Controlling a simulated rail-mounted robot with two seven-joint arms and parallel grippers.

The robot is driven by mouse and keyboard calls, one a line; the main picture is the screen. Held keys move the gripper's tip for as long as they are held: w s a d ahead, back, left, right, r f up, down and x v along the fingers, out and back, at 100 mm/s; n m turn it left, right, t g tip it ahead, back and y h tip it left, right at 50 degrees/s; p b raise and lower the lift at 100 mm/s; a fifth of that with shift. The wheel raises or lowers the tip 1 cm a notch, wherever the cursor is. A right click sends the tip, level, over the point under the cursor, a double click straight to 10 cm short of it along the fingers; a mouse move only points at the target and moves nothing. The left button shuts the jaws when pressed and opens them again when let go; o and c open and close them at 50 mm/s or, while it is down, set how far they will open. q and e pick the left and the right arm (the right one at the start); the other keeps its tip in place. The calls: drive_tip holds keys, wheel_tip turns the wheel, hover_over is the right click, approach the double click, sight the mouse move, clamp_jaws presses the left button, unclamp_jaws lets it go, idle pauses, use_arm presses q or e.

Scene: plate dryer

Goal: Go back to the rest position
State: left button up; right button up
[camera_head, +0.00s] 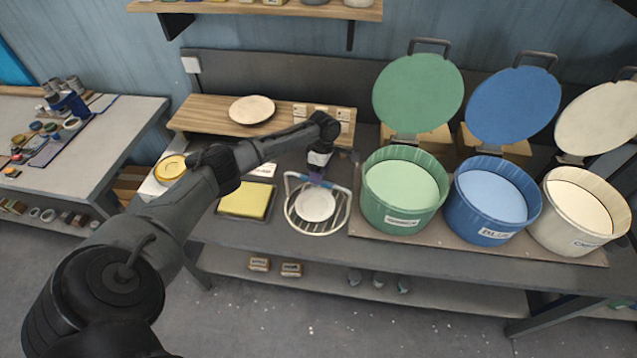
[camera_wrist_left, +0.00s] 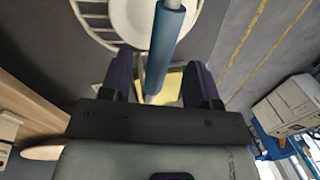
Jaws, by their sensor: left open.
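My left gripper (camera_head: 317,178) is at the round wire rack (camera_head: 291,216), by the rack's blue-gripped handle (camera_head: 340,188). A white plate (camera_head: 316,205) lies in the rack. In the left wrist view my gripper (camera_wrist_left: 160,75) has its two dark fingers apart. The blue handle (camera_wrist_left: 163,45) shows between them, with the plate (camera_wrist_left: 130,18) beyond. I cannot tell whether the fingers touch the handle. My right gripper is in neither view.
Green (camera_head: 402,200), blue (camera_head: 488,212) and cream (camera_head: 585,225) buckets with raised lids stand to the right of the rack. A yellow pad (camera_head: 244,201) lies left of it. A wooden shelf (camera_head: 200,113) with a cream plate (camera_head: 252,109) is behind.

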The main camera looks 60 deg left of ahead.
use_arm(q)
drive_tip(key=v, duration=0.8)
